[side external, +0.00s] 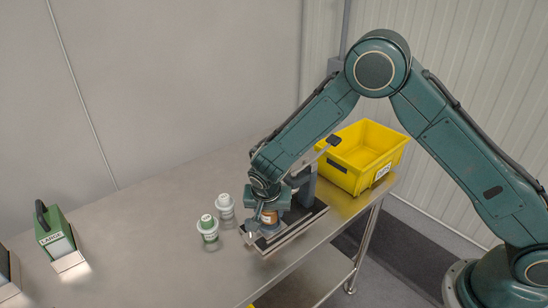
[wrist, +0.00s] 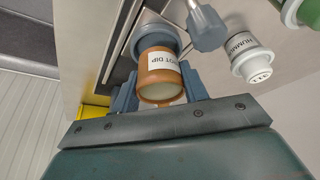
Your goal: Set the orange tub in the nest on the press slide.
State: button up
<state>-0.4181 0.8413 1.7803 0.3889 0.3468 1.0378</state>
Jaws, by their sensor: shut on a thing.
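The orange tub (wrist: 158,72) has a white label whose visible letters end in "UT DIP". My gripper (wrist: 158,95) is shut on it, with one blue-grey finger on each side. In the side view the tub (side external: 269,217) shows small between the fingers of my gripper (side external: 268,208), over the front left end of the press slide (side external: 296,232). A round blue-grey nest (wrist: 147,28) shows just beyond the tub's far end in the wrist view. The tub partly covers the nest, so I cannot tell whether it is seated or just above.
A grey lever end (wrist: 206,26) is near the nest. A yellow bin (side external: 345,177) stands behind right.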

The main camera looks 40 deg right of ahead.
aim_at(270, 218)
jog(key=shift+f, duration=1.15)
jog(key=shift+f, duration=0.55)
jog(key=o, duration=1.3)
jog(key=shift+r, duration=0.65)
jog(key=shift+o, duration=0.4)
jog(key=shift+a+r, duration=0.15)
jog(key=shift+r, duration=0.15)
jog(key=v, duration=1.1)
jog(key=shift+s+r, duration=0.15)
